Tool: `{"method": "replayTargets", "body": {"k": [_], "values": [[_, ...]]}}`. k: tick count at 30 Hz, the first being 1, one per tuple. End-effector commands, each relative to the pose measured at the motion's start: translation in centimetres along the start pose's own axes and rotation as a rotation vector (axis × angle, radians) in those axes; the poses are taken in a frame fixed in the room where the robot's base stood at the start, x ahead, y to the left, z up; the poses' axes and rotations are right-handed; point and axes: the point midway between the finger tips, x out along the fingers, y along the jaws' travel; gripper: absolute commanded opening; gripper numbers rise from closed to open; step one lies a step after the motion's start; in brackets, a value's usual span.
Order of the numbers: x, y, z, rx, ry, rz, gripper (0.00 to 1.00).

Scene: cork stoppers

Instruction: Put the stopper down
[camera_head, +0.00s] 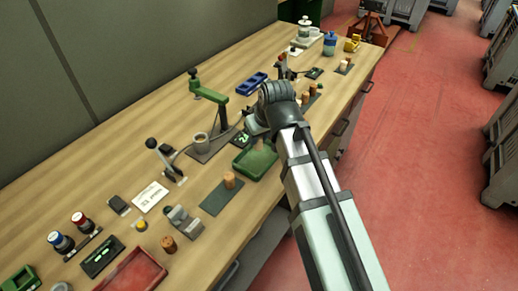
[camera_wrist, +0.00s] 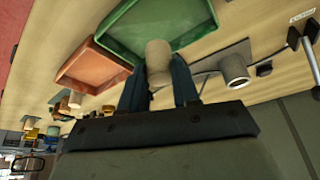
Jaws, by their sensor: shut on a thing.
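My gripper (camera_wrist: 160,80) is shut on a pale cylindrical stopper (camera_wrist: 158,58). Its two dark blue fingers stand on either side of the stopper. In the wrist view, the stopper's end overlaps the edge of a green tray (camera_wrist: 190,30); I cannot tell whether it touches anything. In the head view, the arm hides the fingers and the held stopper. The green tray (camera_head: 243,166) lies on the bench just below my wrist there.
A dark mat (camera_head: 213,203) with a cork stopper (camera_head: 229,180) lies nearer the camera. A red tray (camera_head: 135,275) is at the front. More corks (camera_head: 304,98) stand beyond my wrist.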

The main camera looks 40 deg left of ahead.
Motion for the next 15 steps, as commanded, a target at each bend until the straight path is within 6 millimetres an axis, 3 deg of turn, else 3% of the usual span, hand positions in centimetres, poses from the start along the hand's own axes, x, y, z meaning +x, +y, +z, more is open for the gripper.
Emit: {"method": "replayTargets", "body": {"k": [15], "values": [[4.1,0.0,1.8,0.0,-0.002,0.0,0.03]]}}
